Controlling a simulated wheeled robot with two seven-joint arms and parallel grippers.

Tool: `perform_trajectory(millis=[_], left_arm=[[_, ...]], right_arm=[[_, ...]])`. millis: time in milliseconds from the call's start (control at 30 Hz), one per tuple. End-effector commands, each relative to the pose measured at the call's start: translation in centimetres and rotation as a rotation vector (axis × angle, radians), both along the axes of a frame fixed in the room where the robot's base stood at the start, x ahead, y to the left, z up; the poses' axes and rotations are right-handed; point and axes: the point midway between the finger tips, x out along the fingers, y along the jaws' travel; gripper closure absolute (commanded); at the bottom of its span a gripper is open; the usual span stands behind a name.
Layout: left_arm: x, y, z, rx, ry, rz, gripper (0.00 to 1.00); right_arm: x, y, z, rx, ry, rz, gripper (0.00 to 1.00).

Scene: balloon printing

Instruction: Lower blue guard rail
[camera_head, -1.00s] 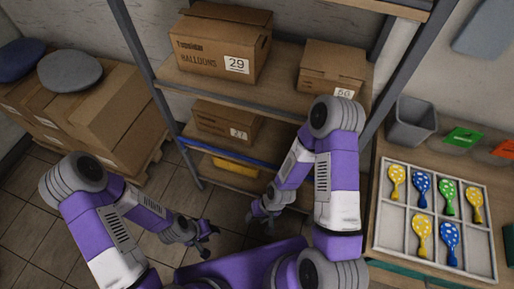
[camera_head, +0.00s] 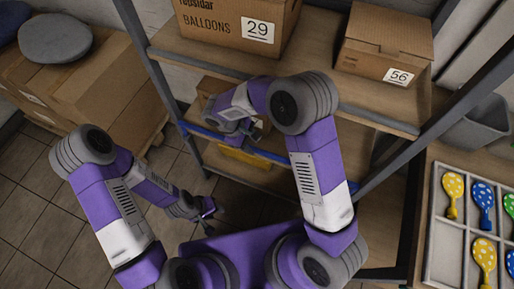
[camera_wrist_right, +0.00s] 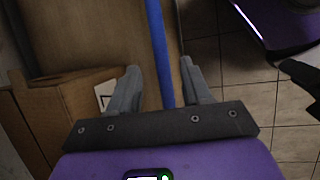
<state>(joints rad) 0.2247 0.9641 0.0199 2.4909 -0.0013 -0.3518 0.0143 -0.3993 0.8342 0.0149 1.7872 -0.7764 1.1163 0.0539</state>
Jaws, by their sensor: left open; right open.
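The blue guard rail (camera_head: 203,133) runs along the front edge of the lower shelf, partly hidden behind my right arm. In the right wrist view the rail (camera_wrist_right: 157,40) passes lengthwise between the two open fingers of my right gripper (camera_wrist_right: 160,72), closer to the right finger at its lower end. I cannot tell whether a finger touches it. In the head view my right gripper (camera_head: 259,130) is at the rail, partly hidden by its own arm. My left gripper (camera_head: 208,208) is open and empty, low over the floor, away from the rail.
A cardboard box (camera_head: 208,87) stands on the lower shelf behind the rail; it also shows in the right wrist view (camera_wrist_right: 75,105). Boxes marked 29 (camera_head: 235,25) and 56 (camera_head: 385,45) stand on the shelf above. A yellow object (camera_head: 245,155) is below the rail. A balloon tray (camera_head: 440,225) is at right.

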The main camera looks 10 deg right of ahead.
Motion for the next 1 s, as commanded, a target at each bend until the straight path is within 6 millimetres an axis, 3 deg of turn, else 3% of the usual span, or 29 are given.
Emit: perform_trajectory(millis=[100,300,667,1000], left_arm=[[0.0,0.0,-1.0,0.0,0.0,0.0,0.57],[0.0,0.0,-1.7,0.0,0.0,0.0,0.57],[0.0,0.0,-1.8,0.0,0.0,0.0,0.57],[0.0,0.0,-1.8,0.0,0.0,0.0,0.57]], right_arm=[[-0.2,-0.9,-2.2,-0.001,0.003,-0.003,0.52],[-0.3,-1.9,-4.3,0.001,0.003,-0.001,0.52],[-0.4,-2.1,-4.8,0.002,0.001,-0.002,0.52],[-0.4,-2.1,-4.7,0.002,0.002,-0.002,1.0]])
